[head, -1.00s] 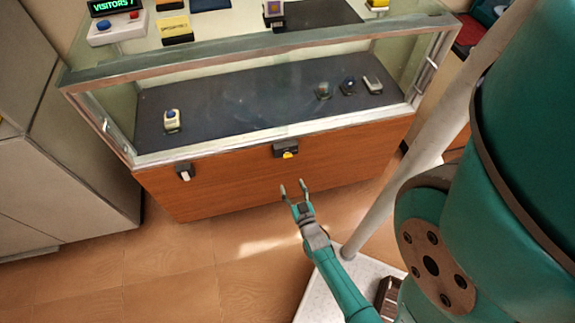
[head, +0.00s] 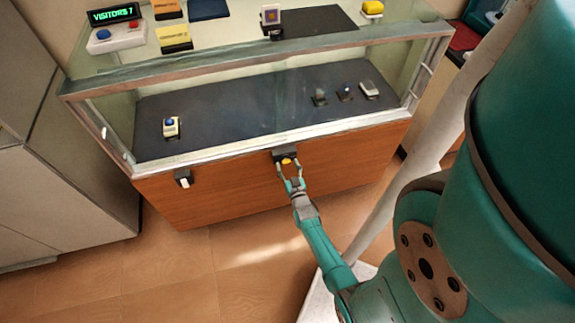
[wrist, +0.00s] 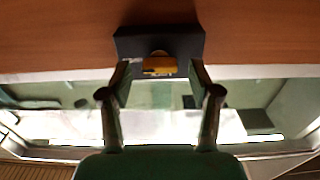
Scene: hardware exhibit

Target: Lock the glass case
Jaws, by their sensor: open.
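The glass case (head: 150,157) stands ahead in the head view, with a wooden base panel (head: 225,193) below its glass. A dark lock block with a yellow knob (head: 287,161) is mounted at the top middle of that panel. My gripper (head: 290,172) is open at the knob. In the wrist view the dark block (wrist: 130,45) and the yellow knob (wrist: 159,66) sit between and just beyond the two fingertips of my gripper (wrist: 160,75). I cannot tell whether the fingers touch the knob.
A second dark fitting with a white tab (head: 184,178) is on the panel's left. Small exhibits stand inside the case. A visitor counter (head: 115,30) and several small items are on top. A pale cabinet (head: 60,205) stands at left. Floor in front (head: 200,270) is clear.

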